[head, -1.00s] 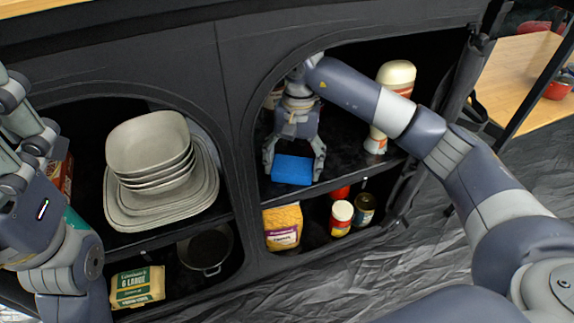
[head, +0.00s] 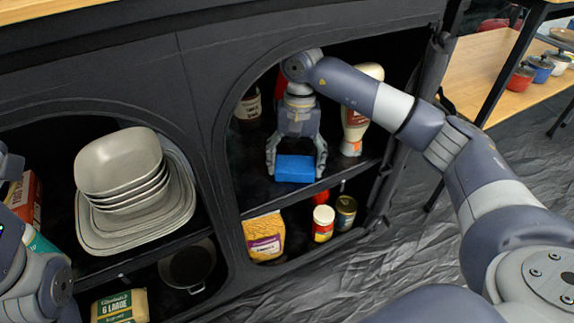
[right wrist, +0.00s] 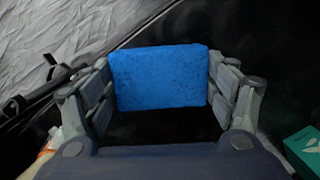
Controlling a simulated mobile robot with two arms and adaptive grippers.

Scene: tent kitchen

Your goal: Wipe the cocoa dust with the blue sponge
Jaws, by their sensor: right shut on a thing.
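The blue sponge (head: 295,168) is between the fingers of my right gripper (head: 296,166), which is shut on it. The gripper points down inside the right arched opening, with the sponge at the black upper shelf (head: 345,178) near its front edge. I cannot tell whether the sponge touches the shelf. In the right wrist view the sponge (right wrist: 160,78) spans the space between both fingers. I cannot make out cocoa dust on the dark shelf. Part of my left arm shows at the left edge; its gripper is out of view.
Below are a yellow bag (head: 264,238) and jars (head: 323,222). Stacked grey dishes (head: 125,175) fill the left opening. A teal box (right wrist: 305,150) shows in the wrist view.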

